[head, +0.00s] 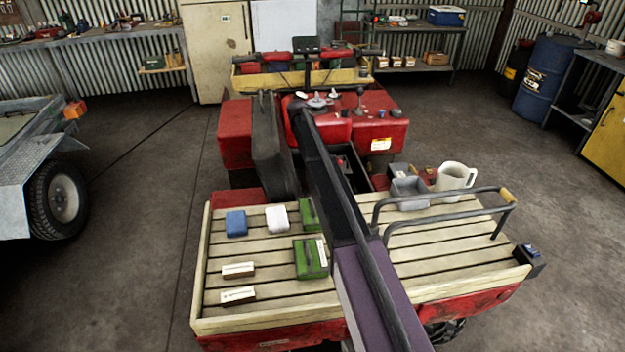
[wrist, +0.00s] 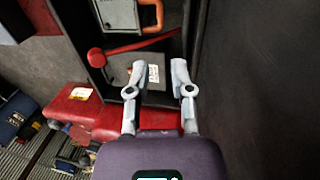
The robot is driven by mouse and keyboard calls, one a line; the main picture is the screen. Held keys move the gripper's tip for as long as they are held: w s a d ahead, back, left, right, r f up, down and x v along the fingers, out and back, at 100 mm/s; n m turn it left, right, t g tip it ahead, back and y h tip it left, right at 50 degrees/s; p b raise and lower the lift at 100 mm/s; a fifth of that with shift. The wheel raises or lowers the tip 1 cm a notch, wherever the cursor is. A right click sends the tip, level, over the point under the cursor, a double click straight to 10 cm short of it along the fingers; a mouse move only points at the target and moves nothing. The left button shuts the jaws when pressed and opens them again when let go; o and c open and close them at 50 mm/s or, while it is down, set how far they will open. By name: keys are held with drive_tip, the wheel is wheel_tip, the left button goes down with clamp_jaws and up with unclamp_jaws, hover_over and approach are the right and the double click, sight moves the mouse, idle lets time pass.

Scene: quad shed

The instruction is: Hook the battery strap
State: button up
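My gripper (wrist: 159,74) is open in the wrist view, its two pale fingertips apart with nothing seen between them. It is over an open dark compartment (wrist: 92,28) in the quad. Beyond the fingers lies a grey block with a white label (wrist: 153,74), perhaps the battery, partly covered by the left finger. A red band or lever (wrist: 135,47) with a round end crosses the compartment. A grey box (wrist: 116,14) with an orange loop (wrist: 154,14) is farther up. I cannot tell which piece is the strap. In the head view my arm partly hides the compartment (head: 353,171).
A dark upright panel (head: 275,150), seemingly the raised seat, stands beside the compartment. The slatted rear rack (head: 265,260) holds blue, white and green boxes. A grey bin (head: 410,194), white jug (head: 456,179) and metal rail (head: 440,222) stand right of my arm.

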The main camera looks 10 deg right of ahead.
drive_tip(key=shift+d+f+b, duration=0.3)
drive_tip(key=shift+f+b, duration=1.5)
drive_tip(key=shift+f, duration=0.1)
drive_tip(key=shift+d+f+b, duration=0.35)
drive_tip(key=shift+f+b, duration=1.4)
drive_tip(key=shift+f, duration=0.15)
drive_tip(key=shift+d+f+b, duration=0.3)
drive_tip(key=shift+f+b, duration=1.5)
drive_tip(key=shift+f, duration=0.1)
clamp_jaws()
